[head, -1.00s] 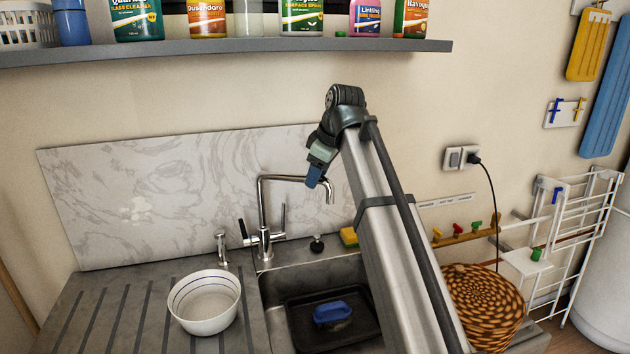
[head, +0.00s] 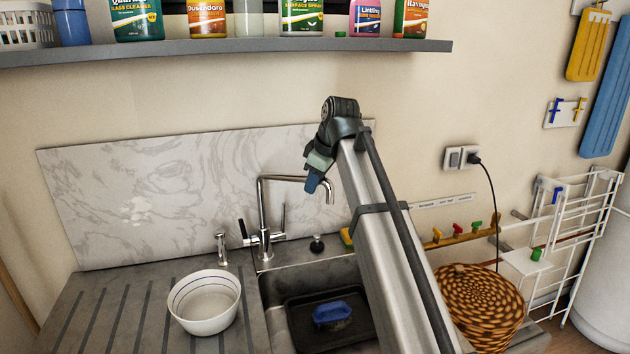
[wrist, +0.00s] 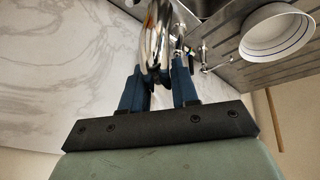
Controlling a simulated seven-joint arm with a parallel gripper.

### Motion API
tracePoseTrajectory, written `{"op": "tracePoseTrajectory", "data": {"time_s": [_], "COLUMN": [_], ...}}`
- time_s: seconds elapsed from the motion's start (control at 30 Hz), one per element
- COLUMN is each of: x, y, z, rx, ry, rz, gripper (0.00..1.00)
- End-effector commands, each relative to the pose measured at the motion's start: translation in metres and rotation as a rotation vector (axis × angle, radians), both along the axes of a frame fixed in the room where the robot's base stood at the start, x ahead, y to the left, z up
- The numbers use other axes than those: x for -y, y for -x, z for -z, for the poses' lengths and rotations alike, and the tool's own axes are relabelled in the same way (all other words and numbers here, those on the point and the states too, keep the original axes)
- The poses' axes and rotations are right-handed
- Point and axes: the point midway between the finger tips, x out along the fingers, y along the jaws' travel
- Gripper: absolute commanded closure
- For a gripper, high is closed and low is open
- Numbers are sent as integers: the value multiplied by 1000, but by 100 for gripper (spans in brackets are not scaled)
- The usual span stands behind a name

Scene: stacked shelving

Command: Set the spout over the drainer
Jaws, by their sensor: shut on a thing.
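The chrome spout (head: 285,178) arches from its upright over the sink basin in the head view, its tip pointing down at the right. My gripper (head: 310,184) is at the horizontal run of the spout, close to the bend. In the wrist view, the blue fingers of my gripper (wrist: 160,88) are shut on the shiny spout (wrist: 155,45), one on each side. The drainer (head: 115,315) is the grey grooved board left of the basin. A white bowl (head: 206,303) with a blue line stands on it; the bowl (wrist: 277,32) also shows in the wrist view.
The sink (head: 275,312) holds a dark tray with a blue brush or sponge (head: 332,313). A tap lever (head: 243,229) and a small dispenser (head: 221,247) stand near the spout's base. A marble panel (head: 150,195) is behind; a bottle shelf (head: 230,50) is above.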

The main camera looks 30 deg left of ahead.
Motion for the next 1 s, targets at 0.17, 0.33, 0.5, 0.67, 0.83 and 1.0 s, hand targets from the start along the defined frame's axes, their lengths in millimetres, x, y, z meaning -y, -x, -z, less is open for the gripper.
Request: {"op": "tracePoseTrajectory", "data": {"time_s": [0.17,0.33,0.5,0.67,0.83,1.0], "x": [0,0,0,0,0,-4], "y": [0,0,0,5,19,42], "z": [0,0,0,0,0,1], "rx": [0,0,0,0,1,1], "ry": [0,0,0,0,1,1], "rz": [0,0,1,22,90,213], "gripper": [100,100,100,100,100,100]}}
